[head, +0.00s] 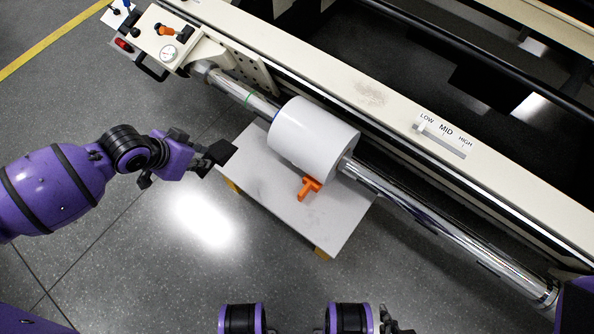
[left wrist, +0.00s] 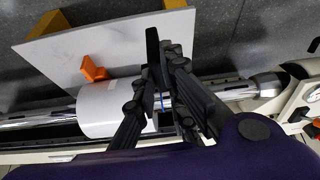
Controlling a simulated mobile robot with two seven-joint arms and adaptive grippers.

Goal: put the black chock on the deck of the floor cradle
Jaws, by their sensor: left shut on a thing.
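My left gripper (head: 204,160) is shut on the black chock (head: 221,151), at the left corner of the floor cradle's deck in the head view. In the left wrist view the chock (left wrist: 152,48) shows as a dark slab at the tips of the left gripper (left wrist: 163,75), hard to part from the black fingers. Whether it touches the deck is unclear. The floor cradle's pale deck (head: 330,233) lies below the white roll, and also shows in the left wrist view (left wrist: 110,40). An orange chock (head: 310,188) stands on it beside the roll. Black parts of my right gripper (head: 392,323) show at the bottom edge; its fingertips are hidden.
The white roll (head: 312,138) sits on a shiny shaft (head: 430,210) along the machine's cream rail (head: 370,92). A control box (head: 163,42) with a gauge stands at the upper left. The deck's front part is bare. Grey floor is clear in front of the cradle.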

